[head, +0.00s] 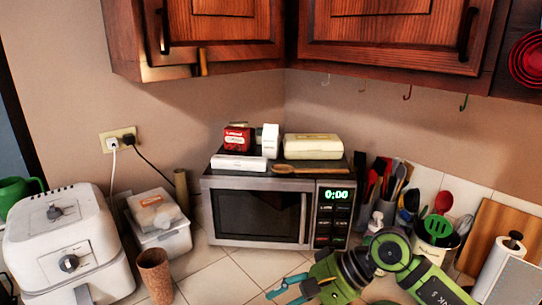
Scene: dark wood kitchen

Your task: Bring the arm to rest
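My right arm comes in from the lower right, green and black, bent in front of the counter. Its gripper (279,297) has teal fingers that point left and sit apart, with nothing seen between them. It is low in the picture, in front of the microwave (256,214), and partly cut by the bottom edge. My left gripper is not in view.
Boxes and a wooden spoon (325,170) lie on the microwave. A white air fryer (65,245), a clear container (160,222) and a brown cup (154,275) stand left. Utensil holders (436,239) and a paper roll (500,262) stand right. Tiles before the microwave look clear.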

